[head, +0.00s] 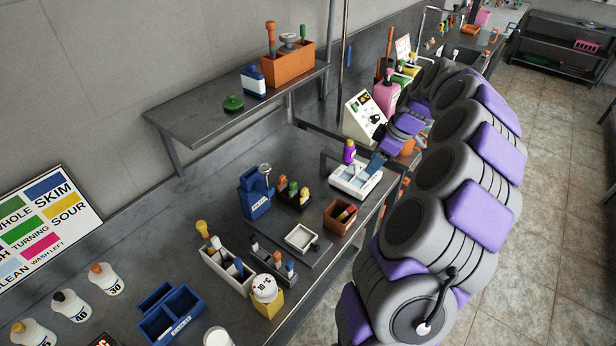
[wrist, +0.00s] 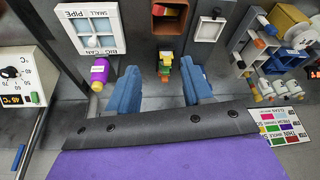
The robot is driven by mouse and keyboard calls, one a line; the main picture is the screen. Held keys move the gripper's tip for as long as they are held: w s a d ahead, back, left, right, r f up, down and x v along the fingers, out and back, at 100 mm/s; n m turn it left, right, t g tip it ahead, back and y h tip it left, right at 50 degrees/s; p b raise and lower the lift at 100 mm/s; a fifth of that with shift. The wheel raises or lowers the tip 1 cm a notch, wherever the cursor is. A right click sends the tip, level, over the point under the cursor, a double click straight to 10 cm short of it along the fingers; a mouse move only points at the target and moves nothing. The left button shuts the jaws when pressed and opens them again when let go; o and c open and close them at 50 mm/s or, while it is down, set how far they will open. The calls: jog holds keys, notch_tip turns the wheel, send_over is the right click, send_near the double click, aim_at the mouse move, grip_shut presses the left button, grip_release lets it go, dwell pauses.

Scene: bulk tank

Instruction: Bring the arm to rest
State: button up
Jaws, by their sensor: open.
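My arm (head: 440,185), grey with purple pads, curves along the right side of the bench in the head view. My gripper (head: 376,164) is over the bench's right end, beside the white divided tray (head: 345,185). In the wrist view my gripper (wrist: 170,82) has its two blue fingers well apart. A small yellow, green and orange thing (wrist: 165,66) shows in the gap between them; I cannot tell its distance from the fingers. Nothing is seen gripped.
A purple bottle (head: 349,152) stands near the gripper, by the tray. The control box (head: 362,115) is behind. A brown box (head: 338,218) and a small white tray (head: 301,237) stand on the bench. A shelf (head: 215,118) overhangs it. The tiled floor at right is open.

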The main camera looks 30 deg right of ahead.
jog(key=s+a+r+g, duration=0.1)
jog(key=s+a+r, duration=0.1)
jog(key=a, duration=0.7)
jog(key=s+a+r, duration=0.1)
jog(key=a+r, duration=0.1)
jog(key=a, duration=0.6)
jog(key=s+a+r+g, duration=0.1)
jog(key=s+a+r, duration=0.15)
jog(key=a, duration=0.65)
jog(key=s+a+f+m+g+h, duration=0.1)
jog(key=s+a, duration=0.4)
jog(key=s, duration=0.7)
jog(key=s+a+f+m+g+h, duration=0.1)
jog(key=s+m, duration=0.5)
jog(key=s, duration=0.6)
jog(key=a+f+g, duration=0.1)
jog(key=a+f, duration=0.1)
jog(key=a, duration=0.1)
jog(key=shift+a+f, duration=0.15)
jog(key=shift+a, duration=0.2)
jog(key=shift+c, duration=0.7)
jog(key=shift+a, duration=0.15)
